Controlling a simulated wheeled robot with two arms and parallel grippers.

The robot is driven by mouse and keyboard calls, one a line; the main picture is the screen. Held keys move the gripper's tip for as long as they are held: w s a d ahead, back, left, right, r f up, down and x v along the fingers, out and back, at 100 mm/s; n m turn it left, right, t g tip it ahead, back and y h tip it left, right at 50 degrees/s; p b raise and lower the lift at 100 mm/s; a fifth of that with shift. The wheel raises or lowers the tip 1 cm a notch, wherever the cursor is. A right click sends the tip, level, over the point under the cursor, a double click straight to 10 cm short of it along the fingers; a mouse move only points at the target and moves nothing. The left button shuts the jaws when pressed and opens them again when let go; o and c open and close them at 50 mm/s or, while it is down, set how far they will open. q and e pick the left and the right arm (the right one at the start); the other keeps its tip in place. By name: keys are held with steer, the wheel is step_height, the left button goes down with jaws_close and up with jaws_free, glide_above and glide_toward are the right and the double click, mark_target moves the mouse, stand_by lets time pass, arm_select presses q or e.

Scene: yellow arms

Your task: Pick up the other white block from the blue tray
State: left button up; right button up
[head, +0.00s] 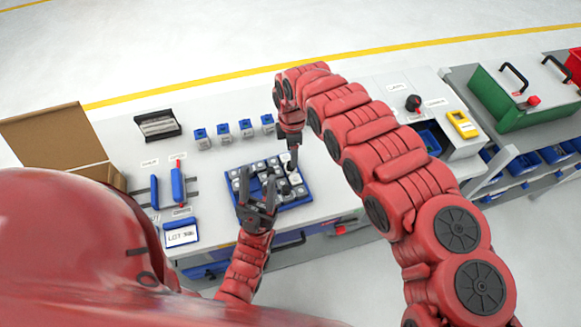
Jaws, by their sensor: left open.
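The blue tray (296,204) lies on the light workbench and holds several white blocks (295,178), some with dark parts on them. My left gripper (257,177) is over the left front part of the tray with its two dark fingers spread apart. I see nothing held between them. It covers some of the blocks behind it. My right gripper (292,162) points down at the right back part of the tray, close to the blocks. Its fingers are too small to show whether they are open or shut, or whether they touch a block.
Several small blue-and-white containers (224,132) stand in a row behind the tray. Blue-handled tools (178,183) and a label reading LOT (181,234) are to the left. An open cardboard box (48,138) is at far left. A yellow device (462,124) is at right.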

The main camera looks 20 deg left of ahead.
steer(key=shift+s+a+f+p, duration=0.15)
steer(key=shift+f+p, duration=0.5)
steer(key=shift+f, duration=0.05)
step_height(320, 180, down, 3)
steer(key=shift+s+a, duration=0.1)
steer(key=shift+f, duration=0.35)
steer(key=shift+c, duration=0.4)
jaws_close()
